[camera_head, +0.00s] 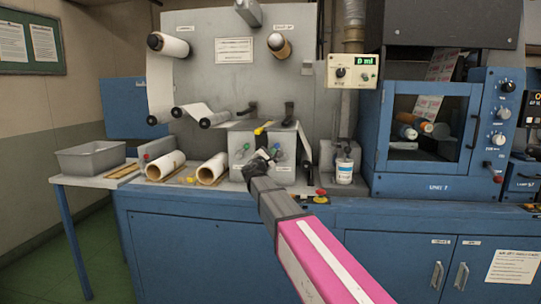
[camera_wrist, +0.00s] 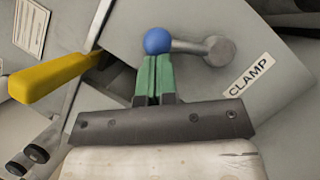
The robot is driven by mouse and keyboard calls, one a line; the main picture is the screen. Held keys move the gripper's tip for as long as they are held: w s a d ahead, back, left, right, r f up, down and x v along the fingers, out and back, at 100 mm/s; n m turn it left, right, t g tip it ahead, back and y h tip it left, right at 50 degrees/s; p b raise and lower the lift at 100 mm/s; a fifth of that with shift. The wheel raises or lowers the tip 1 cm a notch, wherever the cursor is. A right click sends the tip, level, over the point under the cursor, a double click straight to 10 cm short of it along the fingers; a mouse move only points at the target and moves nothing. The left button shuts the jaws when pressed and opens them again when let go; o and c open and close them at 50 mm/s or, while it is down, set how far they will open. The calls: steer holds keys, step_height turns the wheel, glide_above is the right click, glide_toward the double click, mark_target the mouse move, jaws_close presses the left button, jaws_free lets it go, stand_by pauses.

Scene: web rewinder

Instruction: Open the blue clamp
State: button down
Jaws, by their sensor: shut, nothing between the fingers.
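The blue clamp knob (camera_wrist: 158,41) is a ball on a short metal lever that runs right to a round grey hub (camera_wrist: 218,50). The white CLAMP label (camera_wrist: 248,75) is on the grey panel below and right of the hub. My gripper (camera_wrist: 155,58) has its green fingers shut together, with the tips right at the lower edge of the blue ball. I cannot tell whether they touch it. In the head view my gripper (camera_head: 264,153) is at the front of the grey control box (camera_head: 291,137), and the arm hides part of that box.
A yellow handle (camera_wrist: 52,78) sticks out left of my fingers. A white-labelled container (camera_head: 344,171) and a red button (camera_head: 320,192) are to the right.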

steer(key=d+m+g, duration=0.1)
steer(key=m, duration=0.1)
steer(key=d+r+m+g, duration=0.1)
steer(key=m, duration=0.2)
steer(key=d+r+m+g, duration=0.1)
steer(key=m, duration=0.2)
steer(key=shift+s+d+r+g, duration=0.1)
steer(key=shift+s+r+g, duration=0.1)
steer(key=shift+g, duration=0.2)
steer(key=d+m, duration=0.1)
steer(key=m, duration=0.1)
steer(key=d+m+g+y, duration=0.1)
steer(key=m, duration=0.1)
steer(key=shift+s+d+r, duration=0.1)
steer(key=shift+s+d, duration=0.05)
steer(key=shift+d, duration=0.35)
steer(key=shift+s, duration=0.1)
steer(key=v, duration=1)
steer(key=shift+s+a, duration=0.2)
steer(key=shift+a, duration=0.15)
